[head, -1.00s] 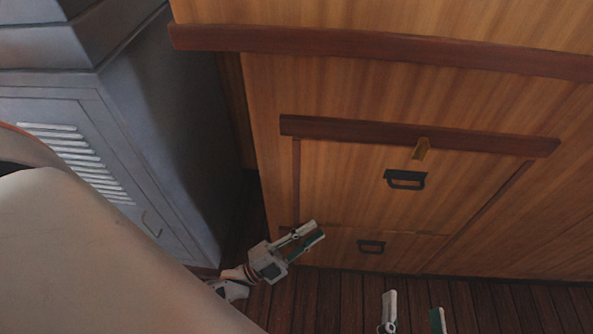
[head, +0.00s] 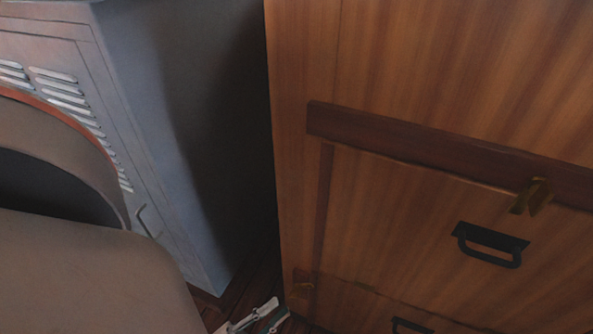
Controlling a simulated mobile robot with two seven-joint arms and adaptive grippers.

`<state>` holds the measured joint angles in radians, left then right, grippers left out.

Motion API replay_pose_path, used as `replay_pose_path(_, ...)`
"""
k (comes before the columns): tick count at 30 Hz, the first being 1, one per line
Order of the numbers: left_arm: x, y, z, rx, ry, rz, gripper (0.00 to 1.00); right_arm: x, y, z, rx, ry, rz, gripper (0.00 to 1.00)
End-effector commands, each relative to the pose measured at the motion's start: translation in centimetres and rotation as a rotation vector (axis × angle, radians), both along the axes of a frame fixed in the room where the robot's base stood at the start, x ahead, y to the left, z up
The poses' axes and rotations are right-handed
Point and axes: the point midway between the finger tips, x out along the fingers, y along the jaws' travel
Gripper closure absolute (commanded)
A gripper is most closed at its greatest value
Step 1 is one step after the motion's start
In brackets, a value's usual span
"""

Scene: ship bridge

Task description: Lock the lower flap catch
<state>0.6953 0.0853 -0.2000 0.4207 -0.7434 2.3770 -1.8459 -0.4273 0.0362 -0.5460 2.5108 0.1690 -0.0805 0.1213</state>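A brass catch (head: 532,196) sits on the dark wooden rail above a flap with a black handle (head: 490,244). The lower flap's black handle (head: 412,326) is cut by the bottom edge. My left gripper (head: 275,311) is at the bottom edge, below and left of the low catch, fingers apart and empty. They look apart from the catch. My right gripper is out of view.
A grey metal cabinet (head: 205,150) with louvres stands at the left, with a dark gap between it and the wooden cabinet. A rounded beige form (head: 90,285) fills the lower left. Little dark plank floor (head: 240,297) shows.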

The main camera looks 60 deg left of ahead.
Motion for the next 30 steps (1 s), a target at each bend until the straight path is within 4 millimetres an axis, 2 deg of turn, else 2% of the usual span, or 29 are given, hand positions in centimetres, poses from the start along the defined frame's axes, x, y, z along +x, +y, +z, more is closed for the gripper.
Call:
replay_pose_path(7,1.4,0.2,0.9,-0.002,0.004,0.004,0.79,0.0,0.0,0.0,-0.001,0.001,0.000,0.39)
replay_pose_path(18,5.1,-0.1,3.0,-0.002,0.004,0.001,0.79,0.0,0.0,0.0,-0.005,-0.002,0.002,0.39)
replay_pose_path(30,5.9,-0.2,3.4,-0.003,0.008,0.002,0.79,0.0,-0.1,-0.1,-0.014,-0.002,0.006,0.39)
